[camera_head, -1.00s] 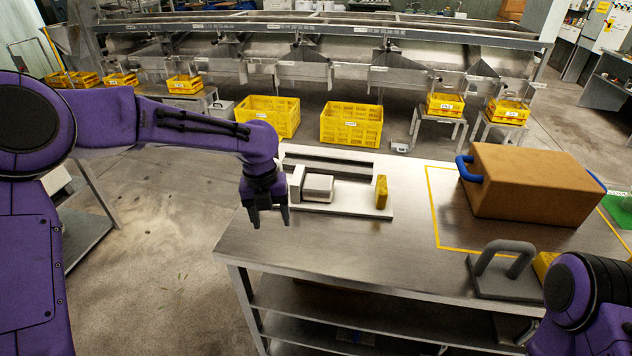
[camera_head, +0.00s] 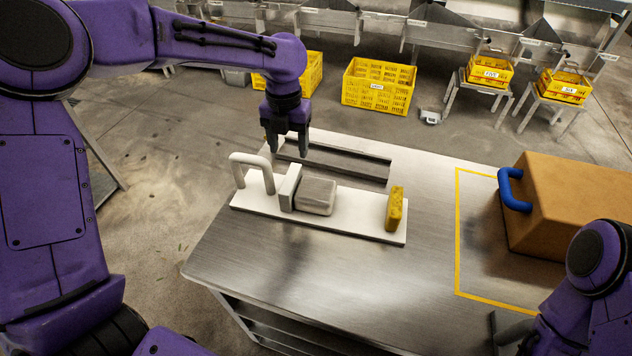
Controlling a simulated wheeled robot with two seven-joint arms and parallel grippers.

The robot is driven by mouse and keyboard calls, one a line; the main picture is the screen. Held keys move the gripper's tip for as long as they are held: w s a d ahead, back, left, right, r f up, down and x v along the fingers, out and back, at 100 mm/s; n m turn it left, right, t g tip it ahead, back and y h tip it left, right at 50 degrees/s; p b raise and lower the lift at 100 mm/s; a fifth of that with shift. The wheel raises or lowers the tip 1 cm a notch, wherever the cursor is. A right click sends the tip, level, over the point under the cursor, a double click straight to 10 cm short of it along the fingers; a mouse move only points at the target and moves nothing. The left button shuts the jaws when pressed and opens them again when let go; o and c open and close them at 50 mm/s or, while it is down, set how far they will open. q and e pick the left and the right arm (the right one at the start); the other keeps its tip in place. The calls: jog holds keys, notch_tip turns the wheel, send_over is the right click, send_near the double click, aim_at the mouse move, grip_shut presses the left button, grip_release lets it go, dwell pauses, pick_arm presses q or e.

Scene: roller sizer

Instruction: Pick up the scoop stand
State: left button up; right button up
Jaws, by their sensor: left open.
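A white flat stand (camera_head: 343,222) lies on the metal table, with a white loop handle (camera_head: 237,170) at its left end, a white upright plate, a grey block (camera_head: 316,195) and a yellow block (camera_head: 394,209) on it. It seems to be the scoop stand, but no label confirms this. My left gripper (camera_head: 288,148) is open and empty, fingers pointing down. It appears above and behind the stand, right of the handle, near a dark grey channel piece (camera_head: 345,162).
A brown box (camera_head: 565,205) with a blue handle (camera_head: 513,190) sits at the right, by a yellow taped outline (camera_head: 457,240). The table (camera_head: 330,275) is clear in front of the stand.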

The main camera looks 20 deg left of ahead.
aim_at(290, 177)
pick_arm(q)
jog(key=f, duration=0.3)
jog(key=f+p, duration=0.1)
jog(key=f, duration=0.3)
jog(key=f+p, duration=0.1)
jog(key=f, duration=0.2)
jog(key=shift+s+a+f, duration=0.1)
jog(key=shift+a+f, duration=0.05)
jog(key=shift+a, duration=0.1)
grip_shut()
dwell(0.9)
